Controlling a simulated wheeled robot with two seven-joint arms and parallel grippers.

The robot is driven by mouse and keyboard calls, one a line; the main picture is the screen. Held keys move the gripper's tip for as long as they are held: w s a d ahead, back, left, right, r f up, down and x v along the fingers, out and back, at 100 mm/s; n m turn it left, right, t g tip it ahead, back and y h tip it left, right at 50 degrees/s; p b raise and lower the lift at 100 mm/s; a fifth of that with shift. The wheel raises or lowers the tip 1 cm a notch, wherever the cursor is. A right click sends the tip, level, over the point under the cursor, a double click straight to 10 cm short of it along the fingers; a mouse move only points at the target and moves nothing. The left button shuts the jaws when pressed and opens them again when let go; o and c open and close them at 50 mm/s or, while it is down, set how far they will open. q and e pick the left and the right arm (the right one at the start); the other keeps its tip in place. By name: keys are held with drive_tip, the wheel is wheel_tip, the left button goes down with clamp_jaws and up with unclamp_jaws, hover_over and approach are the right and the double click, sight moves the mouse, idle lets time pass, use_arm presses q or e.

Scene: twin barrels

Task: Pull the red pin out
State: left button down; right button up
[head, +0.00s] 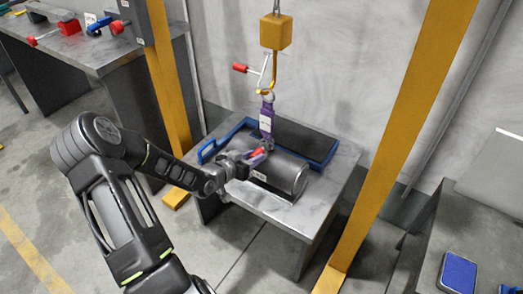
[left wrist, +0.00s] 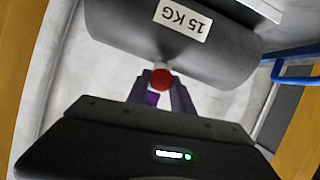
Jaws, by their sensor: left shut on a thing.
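The red pin (head: 259,153) is a small red piece at the top of the grey barrel (head: 287,173), beside a purple strap (head: 267,117). In the left wrist view its round red end (left wrist: 161,79) sits between the fingertips, against the barrel's side (left wrist: 115,25), which bears a "15 KG" label. My left gripper (head: 248,159) reaches in from the left and is shut on the red pin. In the head view the fingers partly hide the pin. How deep the pin sits cannot be told. My right gripper is not in view.
The barrel lies on a grey table (head: 262,200) with a blue-rimmed tray (head: 325,158) behind it. A yellow hoist block (head: 276,32) with a hook hangs above, a red-handled lever (head: 240,68) beside it. Yellow posts (head: 395,130) flank the table. A bench (head: 70,48) holds tools at left.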

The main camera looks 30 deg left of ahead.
use_arm(q)
drive_tip(key=shift+s, duration=0.15)
drive_tip(key=s+p, duration=0.3)
drive_tip(key=s, duration=0.7)
drive_tip(key=shift+s+f, duration=0.25)
idle(1.1)
drive_tip(key=shift+d, duration=0.15)
